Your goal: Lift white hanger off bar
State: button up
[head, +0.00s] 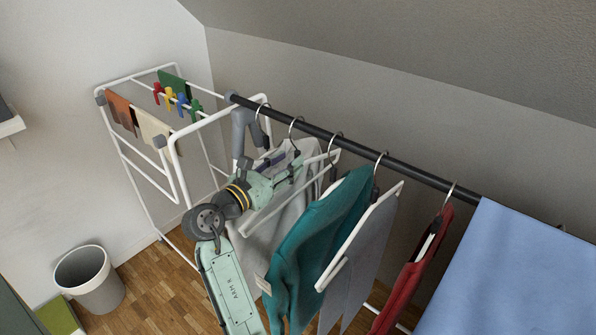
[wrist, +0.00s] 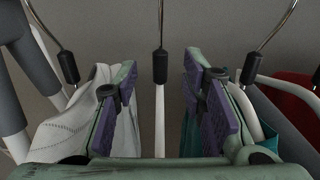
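The bare white hanger (head: 322,157) hangs by its metal hook from the dark bar (head: 350,145). In the wrist view the white hanger (wrist: 160,120) stands upright in the middle, with a black collar below its hook. My gripper (head: 284,168) reaches in from the front, below the bar. Its purple-padded fingers are spread, one on each side of the hanger's neck, as the wrist view of the gripper (wrist: 160,88) shows. I see gaps on both sides, so neither pad touches the neck. Part of the hanger is hidden behind my gripper in the head view.
A pale shirt (wrist: 70,120) hangs close on the left, and a teal sweater (head: 320,230) close on the right. Farther right are grey trousers (head: 362,255), a red garment (head: 408,285) and a blue cloth (head: 520,270). A white drying rack (head: 140,160) stands left.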

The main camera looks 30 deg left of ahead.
aim_at(295, 156)
jog(key=w, duration=0.3)
jog(key=w+p, duration=0.1)
jog(key=w, duration=0.1)
jog(key=shift+d, duration=0.35)
jog(key=shift+c, duration=0.6)
grip_shut()
jog(key=shift+r, duration=0.1)
